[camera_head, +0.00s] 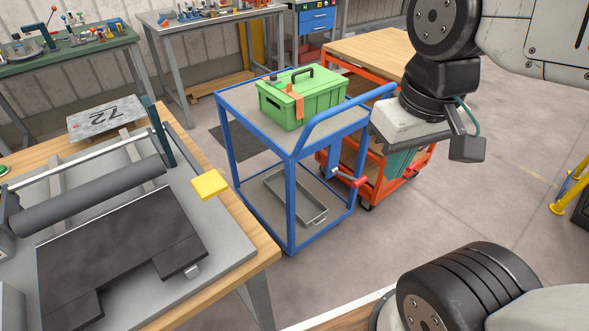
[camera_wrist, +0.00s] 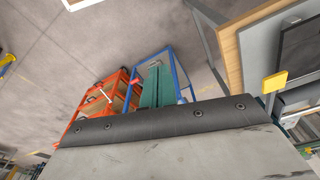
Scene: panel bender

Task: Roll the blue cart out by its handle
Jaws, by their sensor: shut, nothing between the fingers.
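The blue cart (camera_head: 291,200) stands in the middle of the head view. Its blue handle (camera_head: 343,110) slants up to the right from the top shelf's corner. A red-tipped lever (camera_head: 356,181) sits on the side below the handle. My gripper (camera_head: 398,172) hangs to the right of the handle, pointing down, its teal fingers shut and empty. In the head view they appear apart from the handle. In the wrist view the fingers (camera_wrist: 157,87) overlap the blue cart's frame (camera_wrist: 182,78); the handle cannot be made out there.
A green toolbox (camera_head: 301,97) stands on the cart's top shelf and a grey tray (camera_head: 295,196) on its lower shelf. An orange cart (camera_head: 414,167) with a wooden top stands close behind to the right. A workbench (camera_head: 262,262) is at left.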

